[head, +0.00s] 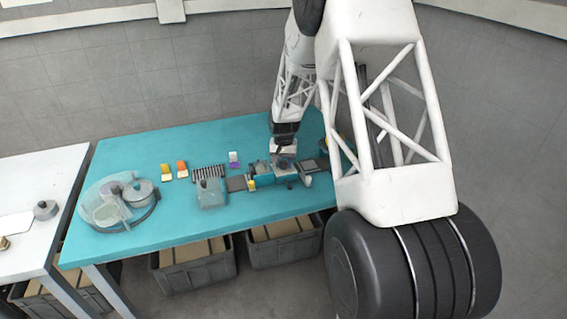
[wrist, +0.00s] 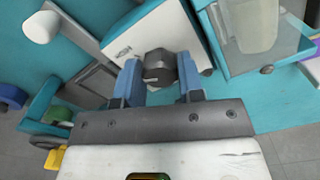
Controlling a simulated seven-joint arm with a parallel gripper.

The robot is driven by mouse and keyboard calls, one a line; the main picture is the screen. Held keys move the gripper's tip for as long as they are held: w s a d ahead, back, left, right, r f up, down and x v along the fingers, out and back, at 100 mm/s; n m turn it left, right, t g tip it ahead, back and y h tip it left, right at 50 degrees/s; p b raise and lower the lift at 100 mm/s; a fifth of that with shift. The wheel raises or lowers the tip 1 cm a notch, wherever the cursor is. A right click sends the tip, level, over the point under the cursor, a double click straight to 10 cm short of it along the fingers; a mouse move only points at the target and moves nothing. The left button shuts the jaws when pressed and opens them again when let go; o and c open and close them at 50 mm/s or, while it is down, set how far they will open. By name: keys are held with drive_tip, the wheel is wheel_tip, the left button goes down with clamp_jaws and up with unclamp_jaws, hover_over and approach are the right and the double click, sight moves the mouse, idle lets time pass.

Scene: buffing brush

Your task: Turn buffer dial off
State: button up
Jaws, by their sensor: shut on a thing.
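The buffing machine (head: 283,177) stands on the teal table, toward its right end, with my gripper (head: 284,147) above it. In the wrist view, a dark grey dial (wrist: 160,68) sits on a white-faced panel (wrist: 132,46) of the machine. My gripper (wrist: 160,82) has its two blue fingers on either side of the dial and is shut on it. The dial's pointer mark and its setting cannot be made out clearly. In the head view my gripper and arm hide the dial.
A clear guard (wrist: 248,25) stands close to the right of the fingers in the wrist view. A white cylindrical knob (wrist: 42,27) sticks out at upper left. A round clear-covered unit (head: 120,203) stands at the teal table's (head: 180,238) left end, with free surface around it.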

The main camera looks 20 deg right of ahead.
sight(284, 163)
drive_tip(key=n, duration=0.4)
drive_tip(key=shift+n, duration=0.3)
idle(0.4)
drive_tip(key=o, duration=0.9)
drive_tip(key=shift+r, duration=0.15)
drive_tip(key=shift+r, duration=3.75)
